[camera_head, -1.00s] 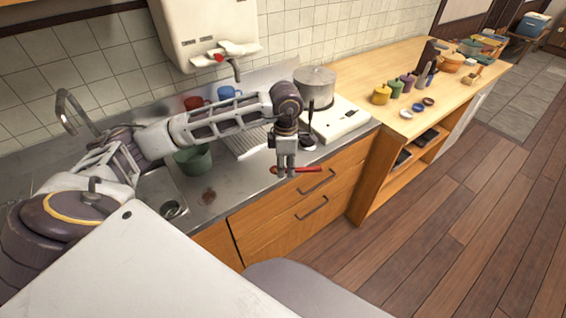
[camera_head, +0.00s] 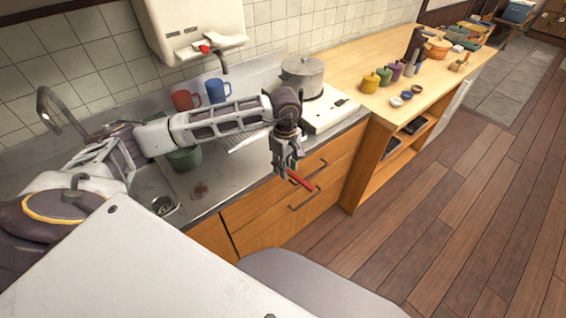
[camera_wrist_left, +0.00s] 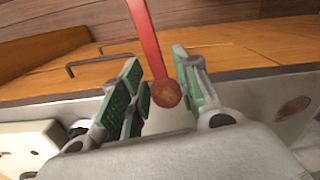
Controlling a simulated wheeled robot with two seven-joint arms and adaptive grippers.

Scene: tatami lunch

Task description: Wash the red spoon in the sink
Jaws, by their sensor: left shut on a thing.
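My left gripper (camera_head: 284,168) is shut on the red spoon (camera_head: 301,181) and holds it out over the counter's front edge, before the wooden drawers. In the left wrist view the spoon's round bowl (camera_wrist_left: 166,93) sits between the green-padded fingers, and its handle runs up and away out of the picture. The steel sink (camera_head: 148,186) lies to the left of the gripper, partly hidden by my left arm. Its drain (camera_head: 163,206) shows near the front. The curved tap (camera_head: 46,108) stands at the sink's back left. My right gripper is not in view.
A green pot (camera_head: 185,159) sits beside the sink's right side, partly behind my arm. A red mug (camera_head: 184,100) and a blue mug (camera_head: 217,91) stand behind my forearm. A steel pot (camera_head: 302,76) stands on a white stove (camera_head: 328,110) at right.

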